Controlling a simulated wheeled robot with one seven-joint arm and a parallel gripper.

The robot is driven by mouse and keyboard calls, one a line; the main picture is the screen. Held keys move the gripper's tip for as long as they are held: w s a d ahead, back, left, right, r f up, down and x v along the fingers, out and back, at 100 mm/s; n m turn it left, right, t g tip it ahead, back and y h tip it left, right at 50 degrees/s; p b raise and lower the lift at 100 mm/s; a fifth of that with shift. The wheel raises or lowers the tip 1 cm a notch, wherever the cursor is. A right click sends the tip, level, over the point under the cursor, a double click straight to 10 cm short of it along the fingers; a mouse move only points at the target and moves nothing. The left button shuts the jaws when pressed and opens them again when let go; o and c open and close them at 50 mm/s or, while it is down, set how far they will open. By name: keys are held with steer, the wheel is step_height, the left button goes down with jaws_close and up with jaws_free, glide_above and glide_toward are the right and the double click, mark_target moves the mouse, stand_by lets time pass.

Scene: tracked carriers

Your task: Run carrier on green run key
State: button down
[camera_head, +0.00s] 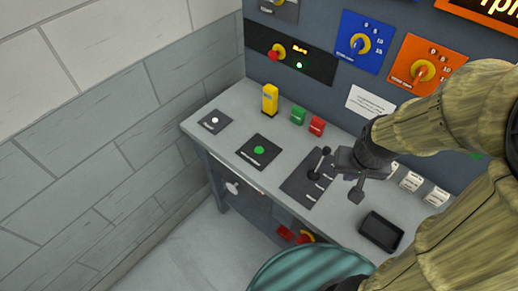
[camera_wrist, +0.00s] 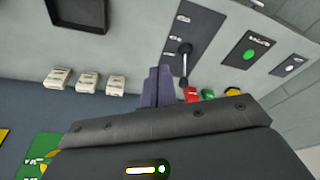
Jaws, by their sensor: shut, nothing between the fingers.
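A round green key (camera_head: 259,150) sits on a black square plate on the grey console top. It also shows in the wrist view (camera_wrist: 249,55), at the upper right. My gripper (camera_head: 356,194) is shut and empty. It is above the console, to the right of the green key and apart from it, close to the black lever (camera_head: 320,163). In the wrist view the closed fingers (camera_wrist: 157,84) are dark and point up the picture, just left of the lever (camera_wrist: 184,62). A small label above the green key is too small to read.
The lever plate (camera_head: 300,189) lies between my gripper and the green key. A yellow block (camera_head: 270,100), small green (camera_head: 298,116) and red (camera_head: 317,126) blocks stand along the back. A plate with a white button (camera_head: 214,120) is left, a black tray (camera_head: 381,232) right.

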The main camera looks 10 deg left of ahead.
steer(key=w+a+f+m+t, duration=0.1)
steer(key=w+a+f+m, duration=0.15)
steer(key=w+a, duration=0.2)
steer(key=m+t+y+p, duration=0.1)
steer(key=m+t+y, duration=0.35)
steer(key=m, duration=1.15)
glide_above(261, 152)
step_height(261, 152, down, 4)
steer(key=g+y, duration=0.1)
steer(key=y, duration=0.1)
steer(key=shift+f+h, duration=0.15)
steer(key=shift+h, duration=0.1)
step_height(261, 152, down, 9)
steer(key=b, duration=0.6)
steer(key=shift+b, duration=0.35)
steer(key=shift+f+b, duration=0.3)
